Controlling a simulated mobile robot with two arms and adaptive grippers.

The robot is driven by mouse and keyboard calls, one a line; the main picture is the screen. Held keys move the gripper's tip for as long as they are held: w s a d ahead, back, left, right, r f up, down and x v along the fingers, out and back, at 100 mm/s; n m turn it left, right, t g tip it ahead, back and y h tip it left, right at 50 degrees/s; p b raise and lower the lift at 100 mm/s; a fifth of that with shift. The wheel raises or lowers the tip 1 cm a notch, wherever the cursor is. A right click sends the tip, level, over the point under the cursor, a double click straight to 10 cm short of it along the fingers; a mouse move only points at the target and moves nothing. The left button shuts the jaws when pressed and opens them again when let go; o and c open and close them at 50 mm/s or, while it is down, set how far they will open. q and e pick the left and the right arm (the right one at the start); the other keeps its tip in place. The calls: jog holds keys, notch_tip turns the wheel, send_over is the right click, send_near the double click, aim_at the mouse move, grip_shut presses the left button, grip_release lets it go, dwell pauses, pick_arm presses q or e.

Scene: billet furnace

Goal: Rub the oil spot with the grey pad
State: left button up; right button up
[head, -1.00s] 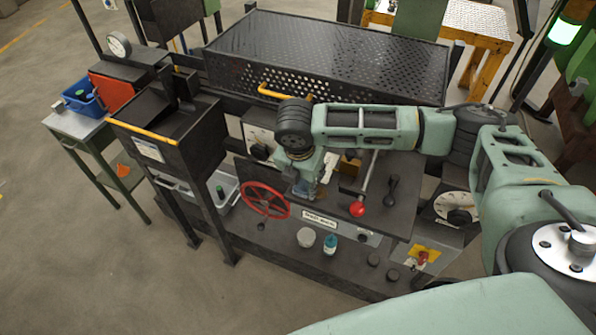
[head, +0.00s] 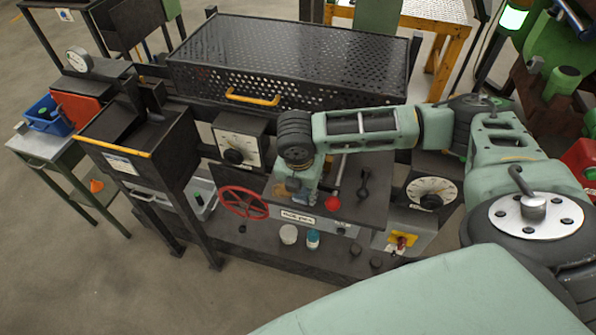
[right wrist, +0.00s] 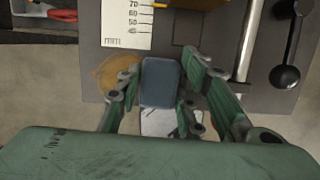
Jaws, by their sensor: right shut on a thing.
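My right gripper (right wrist: 160,84) is shut on the grey pad (right wrist: 160,82), a small blue-grey block between its fingertips in the right wrist view. The brown oil spot (right wrist: 112,74) shows on the dark panel just left of the pad, partly hidden by the left finger. I cannot tell whether the pad touches the panel. In the head view my right gripper (head: 299,192) is low over the dark panel, between the red handwheel and the red-knobbed lever, and mostly hides the pad. My left gripper is not in view.
The red handwheel (head: 243,202) is left of the gripper; the red-knobbed lever (head: 333,203) is close on its right. A black-knobbed lever (head: 364,175) stands farther right. The perforated cover (head: 290,60) is behind.

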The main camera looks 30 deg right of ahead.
aim_at(277, 185)
jog(key=shift+a+f, duration=0.1)
jog(key=shift+a, duration=0.05)
jog(key=shift+w+a, duration=0.6)
jog(key=shift+w, duration=0.05)
jog(key=shift+w+a+r, duration=0.25)
jog(key=shift+w+a, duration=0.6)
jog(key=shift+w, duration=0.25)
jog(key=shift+w+a+f, duration=0.15)
jog(key=shift+w+a, duration=1.1)
jog(key=shift+w, duration=0.25)
jog(key=shift+s+f, duration=0.1)
jog(key=shift+f, duration=0.05)
jog(key=shift+s+d, duration=0.3)
jog(key=shift+s, duration=0.05)
jog(key=shift+s+d, duration=1.2)
jog(key=shift+s, duration=0.2)
jog(key=shift+s+d, duration=1.2)
jog(key=shift+s, duration=0.15)
jog(key=shift+a, duration=0.1)
